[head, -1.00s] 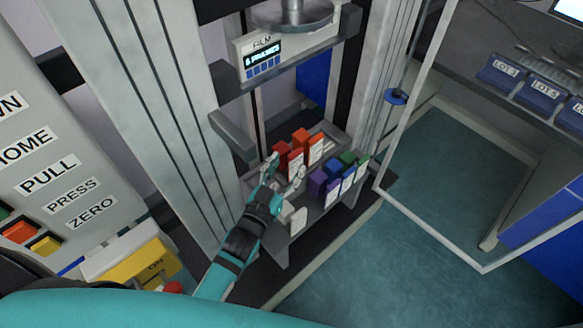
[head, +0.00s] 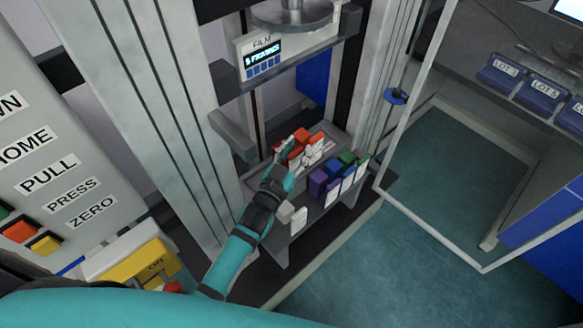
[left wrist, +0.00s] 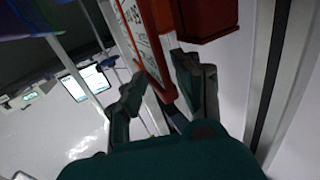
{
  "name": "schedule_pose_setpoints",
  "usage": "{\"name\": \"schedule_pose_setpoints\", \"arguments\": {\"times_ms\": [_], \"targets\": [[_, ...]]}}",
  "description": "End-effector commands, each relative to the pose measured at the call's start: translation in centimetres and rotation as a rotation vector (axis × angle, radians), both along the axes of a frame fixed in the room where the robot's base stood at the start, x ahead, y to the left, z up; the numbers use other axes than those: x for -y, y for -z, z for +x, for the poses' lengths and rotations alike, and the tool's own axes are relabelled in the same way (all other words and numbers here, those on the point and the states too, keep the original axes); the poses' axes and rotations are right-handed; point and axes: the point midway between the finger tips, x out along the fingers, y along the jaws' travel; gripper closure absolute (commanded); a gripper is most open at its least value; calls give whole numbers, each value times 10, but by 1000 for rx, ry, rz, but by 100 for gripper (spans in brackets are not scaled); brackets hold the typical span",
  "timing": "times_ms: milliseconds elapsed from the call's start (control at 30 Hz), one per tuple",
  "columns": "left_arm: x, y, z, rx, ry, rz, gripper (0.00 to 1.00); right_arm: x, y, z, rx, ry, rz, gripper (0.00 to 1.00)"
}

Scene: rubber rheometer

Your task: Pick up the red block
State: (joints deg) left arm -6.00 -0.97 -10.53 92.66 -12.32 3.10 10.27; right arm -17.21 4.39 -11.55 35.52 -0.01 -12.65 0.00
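The red block (head: 296,153) stands in the rack (head: 322,200) and is partly hidden by my left gripper. In the left wrist view a dark red block (left wrist: 205,16) is at the top, beyond the right finger. My left gripper (head: 297,152) reaches over the red and orange blocks with its fingers apart. In the left wrist view its fingers (left wrist: 160,92) are spread, with the lower end of a labelled orange-red block (left wrist: 146,45) between them. I cannot tell whether they touch it. My right gripper is not in view.
Orange blocks (head: 317,138) stand close beside the red one. Purple (head: 318,182), blue and green blocks stand in the right part of the rack. A machine column (head: 175,110) is at the left, and a glass door frame (head: 400,110) is at the right.

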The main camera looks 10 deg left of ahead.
Motion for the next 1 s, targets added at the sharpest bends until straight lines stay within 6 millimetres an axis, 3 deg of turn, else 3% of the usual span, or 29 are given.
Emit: {"name": "schedule_pose_setpoints", "arguments": {"times_ms": [33, 233, 800, 1000], "targets": [[0, 0, 0, 0, 0, 0, 77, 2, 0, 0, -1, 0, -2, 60], [0, 0, 0, 0, 0, 0, 100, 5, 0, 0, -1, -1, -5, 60], [-2, 1, -1, -5, -3, 3, 100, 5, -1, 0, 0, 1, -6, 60], [-3, -8, 2, -5, -3, 4, 100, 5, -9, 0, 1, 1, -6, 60]]}}
